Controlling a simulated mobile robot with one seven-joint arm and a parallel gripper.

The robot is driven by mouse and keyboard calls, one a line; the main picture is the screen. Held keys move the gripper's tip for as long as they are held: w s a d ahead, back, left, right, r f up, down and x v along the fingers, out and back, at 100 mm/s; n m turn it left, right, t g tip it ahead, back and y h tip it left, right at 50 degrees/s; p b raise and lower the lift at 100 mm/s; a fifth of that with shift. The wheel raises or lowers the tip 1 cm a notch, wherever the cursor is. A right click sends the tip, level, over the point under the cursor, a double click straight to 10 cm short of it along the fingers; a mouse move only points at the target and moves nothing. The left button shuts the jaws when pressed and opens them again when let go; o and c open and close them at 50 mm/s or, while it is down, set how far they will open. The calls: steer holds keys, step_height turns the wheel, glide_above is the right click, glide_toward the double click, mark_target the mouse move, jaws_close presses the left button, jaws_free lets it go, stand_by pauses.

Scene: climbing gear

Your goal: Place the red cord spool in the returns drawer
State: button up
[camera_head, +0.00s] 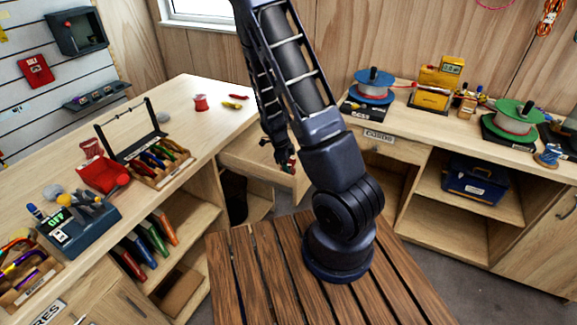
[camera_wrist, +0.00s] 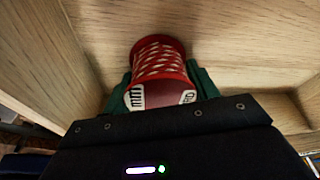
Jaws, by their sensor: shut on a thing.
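The red cord spool (camera_wrist: 158,58), wound with red and white cord, is between the green fingers of my gripper (camera_wrist: 163,82) in the wrist view. My gripper is shut on it. Pale wooden walls and a floor surround it in that view. In the head view my gripper (camera_head: 287,164) is low over the open wooden drawer (camera_head: 243,153) in the corner between the benches. The spool is mostly hidden there by the arm and fingers. I cannot tell whether the spool touches the drawer floor.
Another red spool (camera_head: 201,102) stands on the left bench (camera_head: 190,86), near red and yellow small items. A wire rack (camera_head: 132,135) and tool trays are further left. The right bench holds a blue reel (camera_head: 374,83) and a green reel (camera_head: 515,115).

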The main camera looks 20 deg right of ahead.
steer(key=o, duration=1)
steer(key=v, duration=1.2)
steer(key=shift+a+r, duration=0.1)
steer(key=shift+r, duration=0.15)
steer(key=s+d+r+n+t+y, duration=0.15)
steer(key=s+r+n, duration=0.35)
steer(key=r, duration=0.5)
steer(key=s+d+r+n+t+y, duration=0.1)
steer(key=s+r+n+y, duration=0.15)
steer(key=r+n, duration=0.55)
steer(key=shift+s+d+r+n+t+h, duration=0.2)
steer(key=shift+s+r+n+t, duration=0.4)
steer(key=shift+s+r+n, duration=1.45)
steer(key=shift+s+d+r+n+t+h, duration=0.2)
steer(key=shift+s+r+n+t, duration=0.35)
steer(key=shift+s+r+n, duration=1.25)
steer(key=shift+s+d+r+n+t+h, duration=0.1)
steer(key=shift+s+r+n+t+h, duration=0.35)
steer(key=shift+s+r+n, duration=1.5)
steer(key=shift+s+r+m, duration=0.1)
steer(key=shift+s+m, duration=0.5)
steer(key=shift+s, duration=0.4)
